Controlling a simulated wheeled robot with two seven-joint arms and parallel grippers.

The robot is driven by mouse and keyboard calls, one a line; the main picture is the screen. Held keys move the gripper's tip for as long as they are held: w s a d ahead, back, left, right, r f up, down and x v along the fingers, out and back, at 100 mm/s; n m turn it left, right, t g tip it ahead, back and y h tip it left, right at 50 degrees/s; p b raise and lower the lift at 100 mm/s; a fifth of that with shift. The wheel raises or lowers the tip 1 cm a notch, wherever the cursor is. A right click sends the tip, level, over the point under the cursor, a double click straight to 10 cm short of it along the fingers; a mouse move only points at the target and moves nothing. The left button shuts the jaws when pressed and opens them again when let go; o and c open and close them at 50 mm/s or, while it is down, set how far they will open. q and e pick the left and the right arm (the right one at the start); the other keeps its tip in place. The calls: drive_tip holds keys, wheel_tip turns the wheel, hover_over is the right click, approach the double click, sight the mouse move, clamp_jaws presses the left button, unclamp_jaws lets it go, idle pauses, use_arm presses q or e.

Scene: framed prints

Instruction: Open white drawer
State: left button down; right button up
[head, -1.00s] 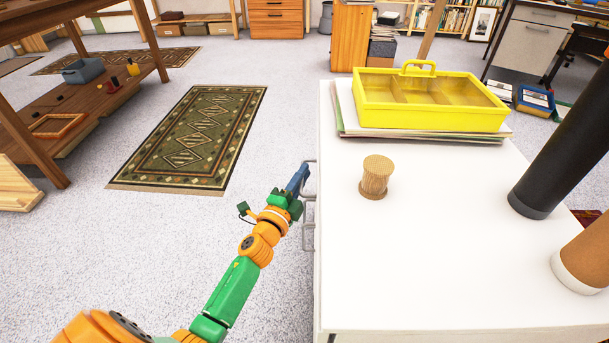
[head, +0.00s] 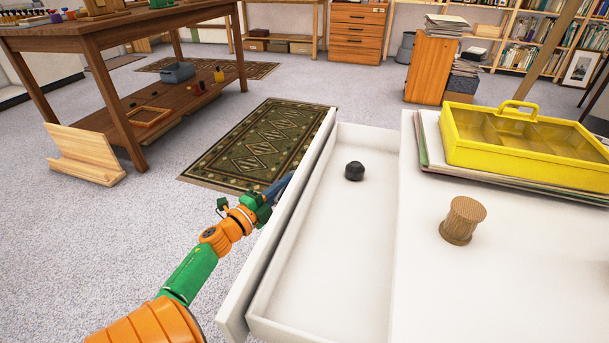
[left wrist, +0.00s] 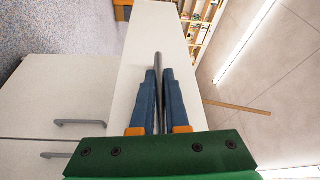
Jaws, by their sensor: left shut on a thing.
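The white drawer (head: 335,235) is pulled out to the left of the white cabinet (head: 430,290) in the head view. Its inside shows, with a small black round object (head: 354,171) lying toward the far end. My left gripper (head: 284,186) is at the outer side of the drawer front. In the left wrist view its two blue fingers (left wrist: 159,95) are closed around a grey bar handle (left wrist: 158,62) on the white drawer front (left wrist: 135,75). The drawer front hides the handle in the head view. My right gripper is not in view.
On the cabinet top are a ribbed wooden spool (head: 463,221) and a yellow divided caddy (head: 525,145) on flat sheets. Two more grey handles (left wrist: 80,122) show below in the left wrist view. A patterned rug (head: 265,145) and open floor lie left. A wooden table (head: 110,38) stands beyond.

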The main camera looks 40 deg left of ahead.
use_arm(q)
drive_tip(key=shift+s+a, duration=0.3)
drive_tip(key=shift+a, duration=0.3)
drive_tip(key=shift+s+a, duration=0.25)
drive_tip(key=shift+a, duration=0.3)
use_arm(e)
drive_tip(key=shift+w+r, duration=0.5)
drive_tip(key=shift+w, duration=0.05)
use_arm(q)
drive_tip(key=c, duration=0.9)
unclamp_jaws()
drive_tip(key=s, duration=0.2)
drive_tip(key=s+p, duration=0.1)
drive_tip(key=s, duration=0.4)
drive_tip(key=shift+d+f, duration=0.25)
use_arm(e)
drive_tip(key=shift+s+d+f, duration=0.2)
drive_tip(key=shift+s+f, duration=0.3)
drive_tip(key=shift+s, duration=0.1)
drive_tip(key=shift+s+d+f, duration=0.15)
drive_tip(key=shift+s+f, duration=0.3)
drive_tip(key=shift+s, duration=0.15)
